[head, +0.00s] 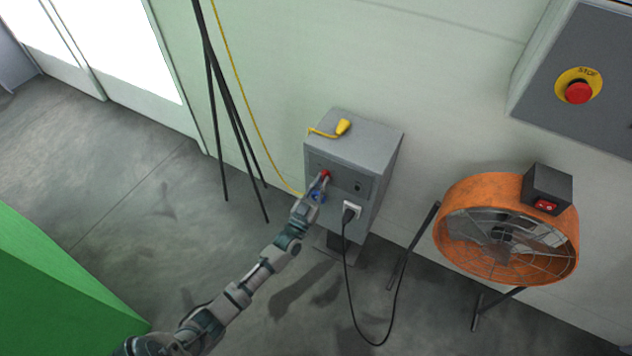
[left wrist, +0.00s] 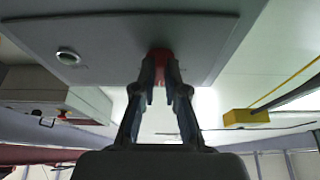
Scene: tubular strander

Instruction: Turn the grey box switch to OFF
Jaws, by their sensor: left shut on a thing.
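The grey box (head: 350,143) stands against the wall in the middle of the head view. Its front panel carries a red switch (head: 325,174), which also shows as a red knob (left wrist: 160,56) in the left wrist view. My left gripper (head: 322,184) is at the panel with its fingers shut on the red switch. In the left wrist view the two fingertips (left wrist: 160,72) sit at either side of the knob and hide part of it. Which way the switch points cannot be made out. My right gripper is not in view.
A yellow pendant (head: 343,127) lies on the box top. A black cable (head: 347,270) hangs from a socket (head: 352,209) on the box. An orange fan (head: 507,230) stands to the right, below a red stop button (head: 578,92). Dark poles (head: 228,110) lean at the left.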

